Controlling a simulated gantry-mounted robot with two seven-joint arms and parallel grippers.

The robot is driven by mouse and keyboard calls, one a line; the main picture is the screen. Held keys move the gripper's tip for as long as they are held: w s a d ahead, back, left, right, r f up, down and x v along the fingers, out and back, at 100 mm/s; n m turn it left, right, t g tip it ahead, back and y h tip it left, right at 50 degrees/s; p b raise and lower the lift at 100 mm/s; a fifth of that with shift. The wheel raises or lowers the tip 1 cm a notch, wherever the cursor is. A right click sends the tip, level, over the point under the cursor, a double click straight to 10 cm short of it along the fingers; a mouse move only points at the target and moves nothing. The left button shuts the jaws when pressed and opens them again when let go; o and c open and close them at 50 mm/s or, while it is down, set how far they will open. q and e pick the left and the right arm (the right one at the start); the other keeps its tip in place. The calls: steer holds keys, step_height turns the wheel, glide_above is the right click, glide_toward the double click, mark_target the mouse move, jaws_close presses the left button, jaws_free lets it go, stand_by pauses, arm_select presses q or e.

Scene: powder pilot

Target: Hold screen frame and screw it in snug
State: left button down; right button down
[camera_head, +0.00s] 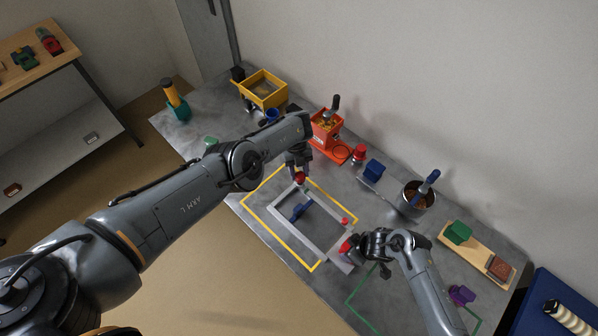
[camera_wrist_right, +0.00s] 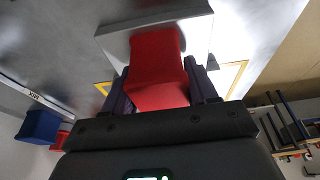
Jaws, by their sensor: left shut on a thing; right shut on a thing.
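The grey rectangular screen frame (camera_head: 275,212) lies flat on the table inside a yellow outline. My left gripper (camera_head: 299,174) points down at the frame's far-left corner, shut on a small red knob (camera_head: 300,179); the exact contact is small to see. My right gripper (camera_head: 350,246) is at the frame's near-right end, shut on a red part (camera_head: 344,247). In the right wrist view this red part (camera_wrist_right: 158,65) fills the space between the dark fingers, over a pale grey surface. Another red knob (camera_head: 345,220) sits on the frame's right corner. A blue piece (camera_head: 300,211) shows inside the frame opening.
Behind stand a yellow hopper (camera_head: 262,90), an orange box with a scoop (camera_head: 326,128), a blue block (camera_head: 374,168) and a metal pot (camera_head: 416,195). A wooden board (camera_head: 475,255) with blocks is at right. A green outline (camera_head: 362,285) and purple piece (camera_head: 461,295) lie near my right arm.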

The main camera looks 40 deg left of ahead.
arm_select(q)
steer(key=shift+r, duration=1.1)
steer(key=n, duration=0.2)
steer(key=shift+s+a+f+n+t, duration=0.1)
steer(key=shift+a+f+n+t, duration=0.2)
steer(key=shift+a+n, duration=0.1)
steer(key=shift+n+h, duration=0.3)
steer(key=shift+n, duration=0.5)
steer(key=n, duration=0.1)
steer(key=n+t, duration=0.1)
steer(key=shift+d+f+n, duration=0.1)
steer(key=shift+d+n, duration=0.05)
steer(key=shift+n, duration=0.15)
steer(key=n, duration=0.1)
steer(key=n+t, duration=0.1)
steer(key=shift+d+n, duration=0.2)
steer(key=shift+n, duration=0.1)
steer(key=shift+s+f+n+t, duration=0.25)
steer(key=shift+s+n, duration=0.3)
steer(key=shift+n, duration=0.65)
steer(key=shift+f, duration=0.9)
steer(key=c, duration=0.6)
jaws_free()
